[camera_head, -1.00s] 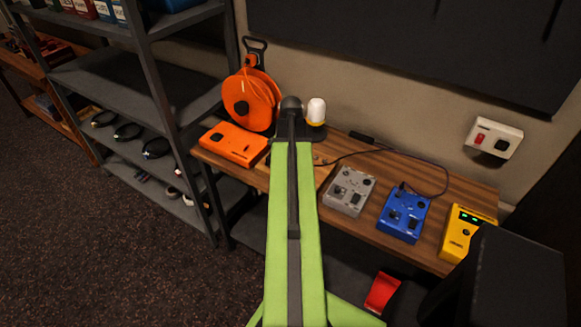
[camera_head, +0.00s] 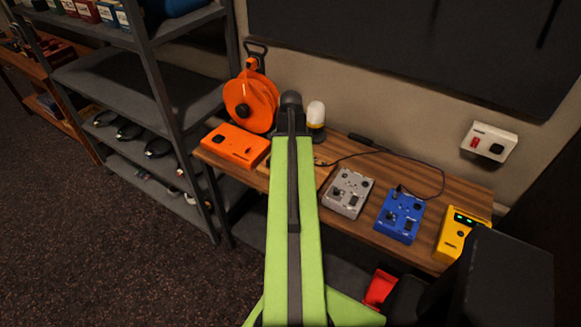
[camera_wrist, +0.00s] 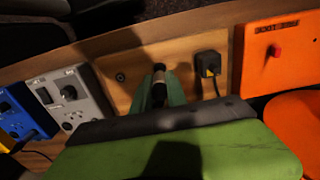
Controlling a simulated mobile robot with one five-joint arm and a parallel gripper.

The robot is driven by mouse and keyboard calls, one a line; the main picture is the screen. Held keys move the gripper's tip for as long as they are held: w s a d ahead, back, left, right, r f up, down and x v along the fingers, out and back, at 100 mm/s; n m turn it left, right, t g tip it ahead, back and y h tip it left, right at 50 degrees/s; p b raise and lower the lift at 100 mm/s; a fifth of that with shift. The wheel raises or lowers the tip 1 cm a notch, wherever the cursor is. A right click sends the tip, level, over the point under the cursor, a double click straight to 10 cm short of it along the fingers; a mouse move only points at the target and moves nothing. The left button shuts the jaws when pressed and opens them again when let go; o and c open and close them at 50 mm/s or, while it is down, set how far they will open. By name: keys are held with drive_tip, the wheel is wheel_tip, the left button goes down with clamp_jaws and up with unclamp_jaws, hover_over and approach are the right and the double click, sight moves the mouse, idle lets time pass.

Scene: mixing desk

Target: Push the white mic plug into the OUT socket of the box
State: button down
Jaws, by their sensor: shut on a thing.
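My gripper (camera_wrist: 158,88) shows in the wrist view, its green fingers shut on a small plug (camera_wrist: 158,94) with a pale body and dark end, which looks like the white mic plug. The plug is over a wooden box (camera_wrist: 110,60), between a round dark socket (camera_wrist: 120,77) on the left and a black plug with a cable (camera_wrist: 208,66) on the right. I cannot tell whether the held plug touches the box. No OUT label is readable. In the head view my arm hides the gripper, the held plug and most of the wooden box.
In the head view, an orange box (camera_head: 236,147) and orange reel (camera_head: 250,102) stand left, a lamp (camera_head: 316,114) behind. Grey (camera_head: 348,193), blue (camera_head: 400,214) and yellow (camera_head: 461,234) boxes stand right on the desk. A cable (camera_head: 415,160) runs behind them. A metal shelf (camera_head: 155,85) stands left.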

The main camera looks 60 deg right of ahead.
drive_tip(key=shift+r+p, duration=0.95)
drive_tip(key=shift+r, duration=0.15)
drive_tip(key=shift+r, duration=0.1)
